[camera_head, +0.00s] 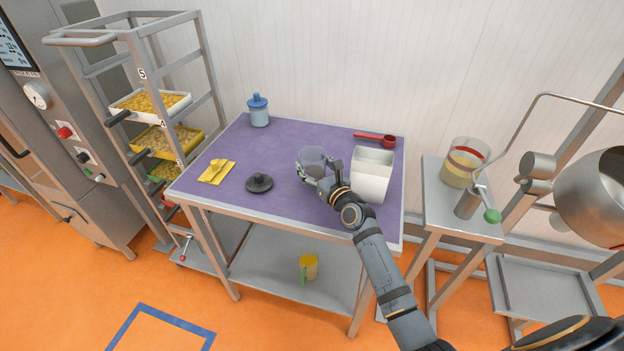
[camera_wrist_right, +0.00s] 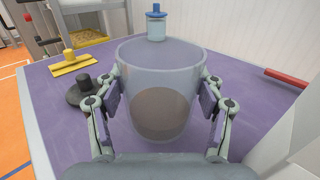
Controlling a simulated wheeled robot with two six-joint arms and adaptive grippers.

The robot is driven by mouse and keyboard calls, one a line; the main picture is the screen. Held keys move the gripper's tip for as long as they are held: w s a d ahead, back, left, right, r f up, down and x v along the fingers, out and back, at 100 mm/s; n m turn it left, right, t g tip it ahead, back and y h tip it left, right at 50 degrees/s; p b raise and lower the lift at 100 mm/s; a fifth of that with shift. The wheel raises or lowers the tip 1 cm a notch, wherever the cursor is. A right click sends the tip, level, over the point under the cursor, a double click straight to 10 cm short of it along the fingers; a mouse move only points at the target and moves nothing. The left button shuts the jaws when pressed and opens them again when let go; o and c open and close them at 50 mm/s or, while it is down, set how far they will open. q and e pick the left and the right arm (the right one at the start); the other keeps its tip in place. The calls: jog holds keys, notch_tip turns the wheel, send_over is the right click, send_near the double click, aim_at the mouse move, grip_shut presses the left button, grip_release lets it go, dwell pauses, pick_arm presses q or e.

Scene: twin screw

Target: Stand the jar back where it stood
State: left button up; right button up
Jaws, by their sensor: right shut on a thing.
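A clear, open jar (camera_head: 312,158) with brown contents in the bottom is upright over the purple table top (camera_head: 285,207). My right gripper (camera_head: 322,173) is shut on it, one finger on each side, as the right wrist view shows for the jar (camera_wrist_right: 160,75). I cannot tell whether its base touches the table. A dark round lid with a knob (camera_head: 259,183) lies to the left of the jar. A second jar with a blue lid (camera_head: 259,112) stands at the back left. My left gripper is not in view.
A white bin (camera_head: 370,185) stands close to the right of the jar, with a red scoop (camera_head: 376,139) behind it. A yellow piece (camera_head: 216,172) lies at the left. A tray rack (camera_head: 150,102) stands left of the table. The table's middle back and front are clear.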

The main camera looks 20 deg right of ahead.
aim_at(312, 174)
jog(key=f+b, duration=0.3)
jog(key=f, duration=0.1)
jog(key=shift+w+a, duration=0.15)
jog(key=shift+w, duration=0.15)
jog(key=shift+w+r, duration=0.1)
jog(key=shift+f, duration=0.2)
jog(key=o, duration=1.3)
jog(key=shift+r, duration=0.15)
